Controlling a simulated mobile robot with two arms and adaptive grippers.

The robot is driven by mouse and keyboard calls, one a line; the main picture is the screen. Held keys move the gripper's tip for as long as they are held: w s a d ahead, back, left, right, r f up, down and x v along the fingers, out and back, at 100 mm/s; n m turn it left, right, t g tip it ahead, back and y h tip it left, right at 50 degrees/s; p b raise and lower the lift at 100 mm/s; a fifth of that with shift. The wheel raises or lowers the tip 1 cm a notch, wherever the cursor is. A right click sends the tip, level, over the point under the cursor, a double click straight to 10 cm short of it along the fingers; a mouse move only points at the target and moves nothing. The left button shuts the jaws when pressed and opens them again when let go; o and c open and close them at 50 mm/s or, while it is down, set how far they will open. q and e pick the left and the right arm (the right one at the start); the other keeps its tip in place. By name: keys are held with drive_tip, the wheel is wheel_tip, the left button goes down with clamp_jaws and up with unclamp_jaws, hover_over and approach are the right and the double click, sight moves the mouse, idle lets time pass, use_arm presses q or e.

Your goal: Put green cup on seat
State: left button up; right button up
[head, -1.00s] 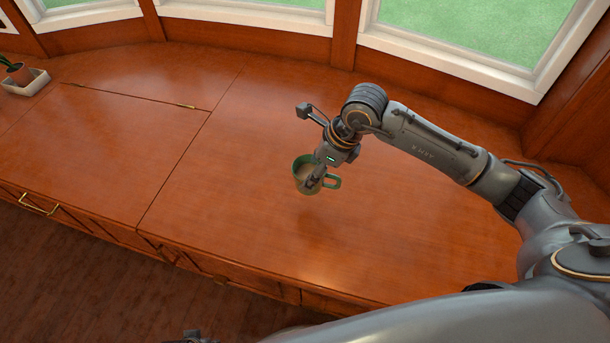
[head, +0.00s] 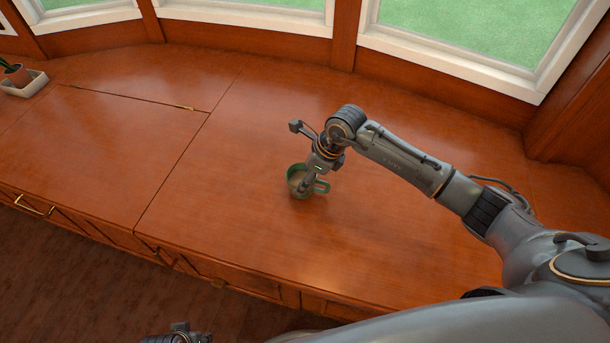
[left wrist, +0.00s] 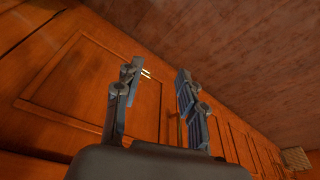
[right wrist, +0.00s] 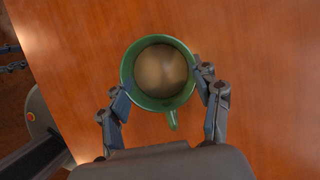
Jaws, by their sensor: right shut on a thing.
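The green cup (head: 293,188), with a light brown inside, is upright over the wooden window seat (head: 250,225). It looks very low, at or just above the surface; I cannot tell if it touches. My right gripper (head: 306,185) is shut on the cup. In the right wrist view the cup (right wrist: 160,103) is between the fingers of the right gripper (right wrist: 160,85), with its handle toward the palm. My left gripper (left wrist: 157,78) is open and empty, low in front of the wooden cabinet panels; its tip shows at the bottom edge of the head view.
A potted plant in a pale tray (head: 30,86) stands at the far left of the seat. Windows (head: 470,40) and wood panelling close off the back. The seat around the cup is clear.

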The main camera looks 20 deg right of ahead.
use_arm(q)
drive_tip(key=shift+r, duration=0.15)
use_arm(e)
drive_tip(key=o, duration=1.3)
drive_tip(key=shift+c, duration=0.2)
use_arm(q)
drive_tip(key=shift+w+r, duration=0.1)
wheel_tip(320, 180, down, 6)
drive_tip(key=s+p, duration=0.1)
drive_tip(key=s, duration=0.1)
drive_tip(key=shift+p, duration=0.35)
use_arm(e)
drive_tip(key=v, duration=1.2)
use_arm(q)
drive_tip(key=shift+r, duration=0.1)
